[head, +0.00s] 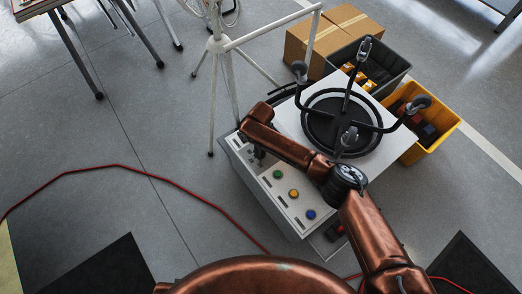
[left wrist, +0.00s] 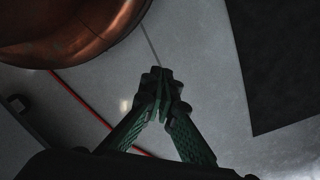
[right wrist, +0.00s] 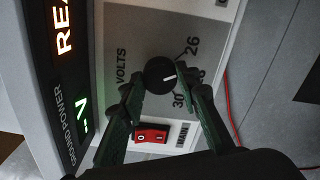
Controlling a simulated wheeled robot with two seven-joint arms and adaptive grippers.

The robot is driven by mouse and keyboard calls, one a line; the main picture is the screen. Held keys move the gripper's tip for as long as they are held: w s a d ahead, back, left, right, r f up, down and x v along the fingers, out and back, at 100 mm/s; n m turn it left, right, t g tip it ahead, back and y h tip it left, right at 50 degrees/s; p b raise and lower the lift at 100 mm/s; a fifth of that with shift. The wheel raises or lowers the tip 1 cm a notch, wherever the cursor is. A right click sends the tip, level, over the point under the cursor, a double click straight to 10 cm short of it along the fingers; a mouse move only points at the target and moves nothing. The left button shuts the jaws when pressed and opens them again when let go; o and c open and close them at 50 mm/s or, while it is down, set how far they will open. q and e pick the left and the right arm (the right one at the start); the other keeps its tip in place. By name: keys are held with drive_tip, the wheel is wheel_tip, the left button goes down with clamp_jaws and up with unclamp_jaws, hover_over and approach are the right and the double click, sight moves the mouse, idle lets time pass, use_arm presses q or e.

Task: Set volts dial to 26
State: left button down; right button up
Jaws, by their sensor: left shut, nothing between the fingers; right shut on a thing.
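The volts dial (right wrist: 160,74) is a round black knob with a white pointer line on a grey panel marked VOLTS. The pointer faces right in the right wrist view, roughly toward a middle number that my finger partly hides; 26 is above it and 30 below. My right gripper (right wrist: 160,92) is shut on the knob, one green finger on each side. In the head view my right gripper (head: 258,154) is at the far left end of the ground power unit (head: 285,198). My left gripper (left wrist: 161,86) is shut and empty above the floor.
A red and black main switch (right wrist: 150,137) is just below the dial, and lit displays (right wrist: 65,30) are to its left. A stool (head: 345,122) lies upturned on the unit. Beside it are a yellow bin (head: 440,140), a grey bin and a cardboard box. A red cable (head: 190,190) crosses the floor.

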drive_tip(key=shift+n, duration=2.1)
drive_tip(key=o, duration=1.2)
drive_tip(key=shift+c, duration=0.2)
wheel_tip(320, 180, up, 12)
drive_tip(key=shift+r, duration=0.1)
